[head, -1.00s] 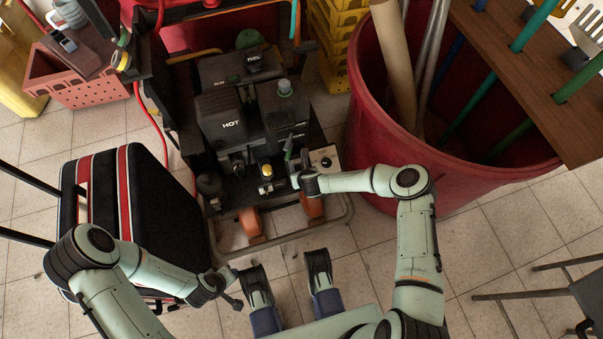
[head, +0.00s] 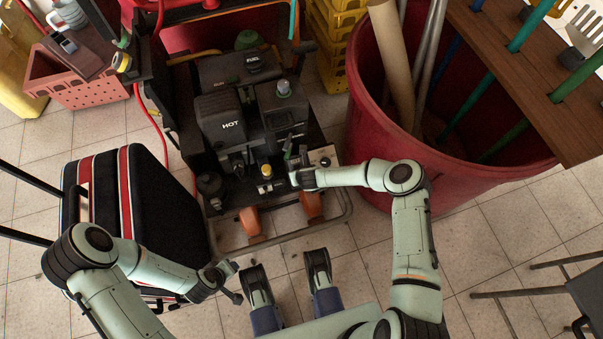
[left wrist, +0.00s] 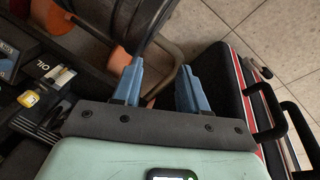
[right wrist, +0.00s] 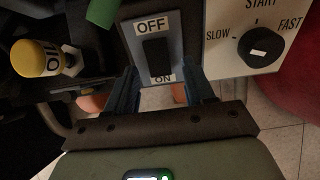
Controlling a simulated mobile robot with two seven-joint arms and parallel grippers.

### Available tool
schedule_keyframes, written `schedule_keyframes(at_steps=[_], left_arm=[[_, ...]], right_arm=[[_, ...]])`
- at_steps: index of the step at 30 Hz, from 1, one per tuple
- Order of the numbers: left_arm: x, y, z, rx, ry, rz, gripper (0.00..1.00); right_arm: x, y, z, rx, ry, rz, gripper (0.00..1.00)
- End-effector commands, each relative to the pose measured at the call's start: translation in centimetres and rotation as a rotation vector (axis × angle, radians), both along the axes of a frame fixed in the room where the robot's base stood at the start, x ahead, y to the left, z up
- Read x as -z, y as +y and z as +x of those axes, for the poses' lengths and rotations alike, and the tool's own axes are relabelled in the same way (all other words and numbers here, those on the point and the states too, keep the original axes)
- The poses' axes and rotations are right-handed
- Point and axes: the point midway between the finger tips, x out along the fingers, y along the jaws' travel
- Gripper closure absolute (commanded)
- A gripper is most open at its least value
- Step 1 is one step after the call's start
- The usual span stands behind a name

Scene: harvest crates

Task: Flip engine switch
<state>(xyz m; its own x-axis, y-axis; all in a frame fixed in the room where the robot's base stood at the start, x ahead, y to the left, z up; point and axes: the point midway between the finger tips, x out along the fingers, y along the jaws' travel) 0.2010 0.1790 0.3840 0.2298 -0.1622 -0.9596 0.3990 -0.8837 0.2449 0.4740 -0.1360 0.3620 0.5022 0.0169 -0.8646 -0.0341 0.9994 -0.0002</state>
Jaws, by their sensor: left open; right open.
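The engine switch (right wrist: 157,56) is a black rocker on a grey-blue plate, with OFF at the top and ON at the bottom in the right wrist view. I cannot tell which side is pressed. My right gripper (right wrist: 160,88) is open and empty, its blue fingers on either side of the plate's lower part near the ON label. I cannot tell whether they touch it. In the head view the right gripper (head: 299,178) is at the front right of the black engine machine (head: 225,112). My left gripper (left wrist: 160,70) is open and empty, away from the switch.
A white dial panel (right wrist: 262,45) marked SLOW, START and FAST is right of the switch. A yellow oil cap (right wrist: 38,58) is left. A large red bin (head: 450,185) stands right of the machine, and a black-and-red case (head: 105,190) stands left. Floor in front is partly clear.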

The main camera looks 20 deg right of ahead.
Motion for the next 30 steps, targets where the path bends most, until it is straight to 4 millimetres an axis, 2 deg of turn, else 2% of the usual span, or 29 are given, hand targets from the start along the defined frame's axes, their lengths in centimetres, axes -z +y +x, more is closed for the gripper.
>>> schedule_keyframes(at_steps=[6,12,18,24,30], left_arm=[[-2.6,-0.7,1.1,0.010,-0.043,-0.006,0.57],[-4.5,-2.3,-2.3,0.042,0.045,-0.048,0.57],[-5.7,-3.3,-4.3,0.063,0.100,-0.076,0.57],[-6.2,-3.6,-5.1,0.071,0.123,-0.086,0.57],[-6.2,-3.7,-5.2,0.072,0.125,-0.087,0.57]], right_arm=[[-3.2,-0.1,-1.5,-0.001,-0.002,-0.002,0.47],[-7.3,-0.2,-3.9,-0.003,-0.001,-0.001,0.47],[-10.2,-0.3,-5.7,-0.001,-0.001,-0.002,0.47],[-11.4,-0.3,-6.6,0.000,0.000,-0.001,0.47],[-11.4,-0.3,-6.7,0.001,0.001,-0.001,0.47]])
